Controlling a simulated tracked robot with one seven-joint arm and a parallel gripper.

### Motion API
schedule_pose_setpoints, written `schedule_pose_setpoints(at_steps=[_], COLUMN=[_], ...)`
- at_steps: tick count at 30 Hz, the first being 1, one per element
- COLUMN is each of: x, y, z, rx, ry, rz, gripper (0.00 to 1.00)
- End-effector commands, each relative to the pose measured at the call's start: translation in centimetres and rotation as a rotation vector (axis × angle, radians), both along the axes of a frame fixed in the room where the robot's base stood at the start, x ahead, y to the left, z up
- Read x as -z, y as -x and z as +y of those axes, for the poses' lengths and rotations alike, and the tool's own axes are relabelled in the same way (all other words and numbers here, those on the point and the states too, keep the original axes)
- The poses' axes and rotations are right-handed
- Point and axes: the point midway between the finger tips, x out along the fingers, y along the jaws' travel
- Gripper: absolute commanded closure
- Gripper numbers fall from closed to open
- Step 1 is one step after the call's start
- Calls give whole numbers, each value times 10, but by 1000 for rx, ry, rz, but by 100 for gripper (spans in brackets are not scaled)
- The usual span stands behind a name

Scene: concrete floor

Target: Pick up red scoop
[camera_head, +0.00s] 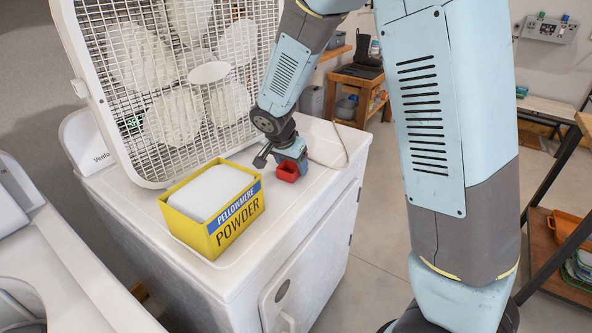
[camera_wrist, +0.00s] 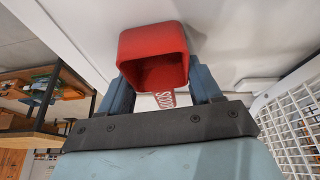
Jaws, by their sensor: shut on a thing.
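The red scoop (camera_head: 288,171) is at the end of my gripper (camera_head: 290,157), over the white top of the appliance, to the right of the yellow powder box. In the wrist view the red scoop (camera_wrist: 153,58) shows its hollow open side, with a handle with white lettering running back between the fingers. My gripper (camera_wrist: 158,92) is shut on the scoop, one blue finger on each side of it. I cannot tell whether the scoop still touches the white surface.
A yellow Pellowmere Powder box (camera_head: 213,206) filled with white stands left of the gripper. A large white box fan (camera_head: 209,73) stands behind it. The white appliance (camera_head: 300,240) has its edge close in front and right. A wooden shelf (camera_head: 556,262) is at the far right.

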Motion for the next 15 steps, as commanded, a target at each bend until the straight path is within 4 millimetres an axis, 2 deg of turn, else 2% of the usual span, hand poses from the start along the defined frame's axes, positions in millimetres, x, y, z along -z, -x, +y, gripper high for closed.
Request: schedule_pose_setpoints(at_steps=[3,10,15], x=[0,-1,-14], y=[0,0,-1], z=[0,0,0], rx=[0,0,0], ry=[0,0,-1], rz=[0,0,-2], gripper=[66,66,66])
